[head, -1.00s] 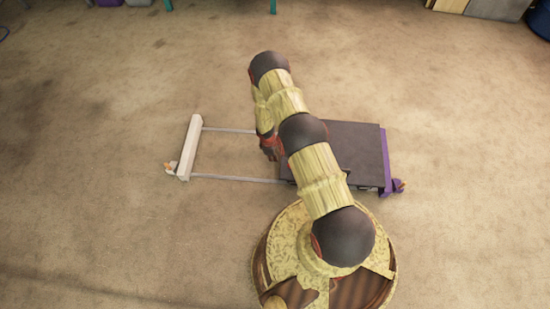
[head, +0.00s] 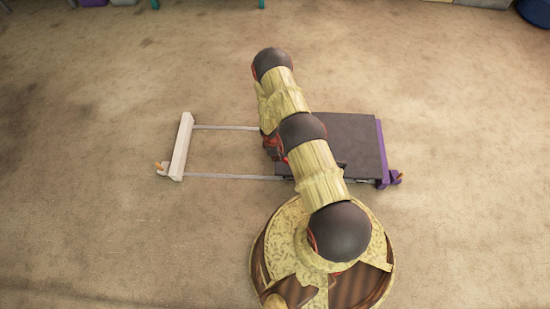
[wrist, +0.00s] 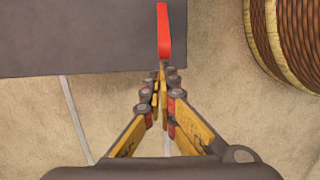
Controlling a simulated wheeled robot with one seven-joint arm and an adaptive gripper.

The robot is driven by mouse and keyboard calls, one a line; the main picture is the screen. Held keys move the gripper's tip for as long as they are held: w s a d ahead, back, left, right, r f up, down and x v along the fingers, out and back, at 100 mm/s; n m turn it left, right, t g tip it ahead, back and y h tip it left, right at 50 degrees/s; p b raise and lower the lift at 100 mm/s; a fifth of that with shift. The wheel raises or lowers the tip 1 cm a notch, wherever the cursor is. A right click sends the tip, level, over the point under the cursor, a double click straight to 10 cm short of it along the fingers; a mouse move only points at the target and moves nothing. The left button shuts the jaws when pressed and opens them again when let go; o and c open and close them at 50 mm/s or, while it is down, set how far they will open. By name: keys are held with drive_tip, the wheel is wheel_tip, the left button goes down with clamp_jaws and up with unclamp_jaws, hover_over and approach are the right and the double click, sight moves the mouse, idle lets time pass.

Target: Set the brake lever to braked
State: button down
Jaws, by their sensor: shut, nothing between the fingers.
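A red lever (wrist: 164,35), which looks like the brake lever, stands out at the edge of a dark flat deck (wrist: 75,40) in the wrist view. My gripper (wrist: 162,78) is shut and empty, its tips right at the lever's near end. I cannot tell whether they touch it. In the head view the deck (head: 355,140) lies partly under my arm, which hides the lever. My gripper (head: 270,146) shows only in part there, beside my arm at the deck's left side.
Two thin rails (head: 232,177) run from the deck to a white bar (head: 181,147) at the left. A purple strip (head: 382,155) edges the deck's right side, with a small purple bracket (head: 395,177) at its corner. Open floor (head: 90,240) lies around. A blue tub (head: 535,12) stands far right.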

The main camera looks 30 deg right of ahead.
drive_tip(key=shift+d+r, duration=0.1)
drive_tip(key=shift+s+d+r+y+p, duration=0.15)
drive_tip(key=shift+y+p, duration=0.15)
drive_tip(key=shift+p, duration=0.45)
